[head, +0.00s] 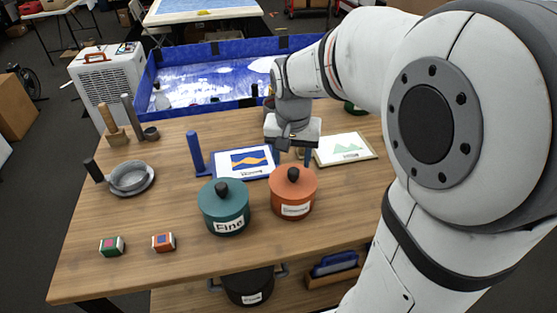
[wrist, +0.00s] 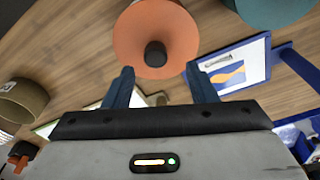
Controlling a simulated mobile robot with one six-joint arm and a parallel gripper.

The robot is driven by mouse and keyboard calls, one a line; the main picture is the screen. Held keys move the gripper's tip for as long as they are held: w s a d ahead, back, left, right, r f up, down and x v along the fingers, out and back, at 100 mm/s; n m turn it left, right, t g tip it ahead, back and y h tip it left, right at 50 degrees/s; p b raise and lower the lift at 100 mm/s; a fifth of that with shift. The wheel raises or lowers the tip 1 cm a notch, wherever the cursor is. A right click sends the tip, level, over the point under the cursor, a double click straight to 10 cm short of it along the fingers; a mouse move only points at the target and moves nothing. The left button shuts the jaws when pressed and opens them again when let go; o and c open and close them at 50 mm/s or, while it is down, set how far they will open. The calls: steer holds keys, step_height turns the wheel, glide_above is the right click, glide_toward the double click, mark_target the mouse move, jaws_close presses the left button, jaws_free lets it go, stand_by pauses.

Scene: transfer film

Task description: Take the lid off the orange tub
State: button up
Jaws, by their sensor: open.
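The orange tub (head: 291,204) stands upright on the wooden table, with a label on its front. Its orange lid (head: 291,181) with a dark round knob (head: 293,174) is on top. In the wrist view the orange lid (wrist: 157,28) and its knob (wrist: 155,54) show between and beyond my two blue fingertips. My gripper (wrist: 160,82) is open and empty, with a gap between its fingers and the knob. In the head view it is just behind the tub, with its fingers partly hidden.
A teal tub (head: 224,208) labelled "Fine" stands close to the left of the orange tub. A blue-framed picture (head: 244,162) and a light-framed picture (head: 345,148) lie behind. Two small blocks (head: 163,242) (head: 112,246) are front left. The table's front right is clear.

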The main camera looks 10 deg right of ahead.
mark_target(294, 170)
steer(key=f, duration=0.4)
steer(key=shift+s+d, duration=0.1)
steer(key=shift+d, duration=0.15)
steer(key=shift+f+p, duration=0.3)
steer(key=shift+f, duration=0.25)
steer(key=shift+c, duration=0.4)
steer(key=c, duration=1)
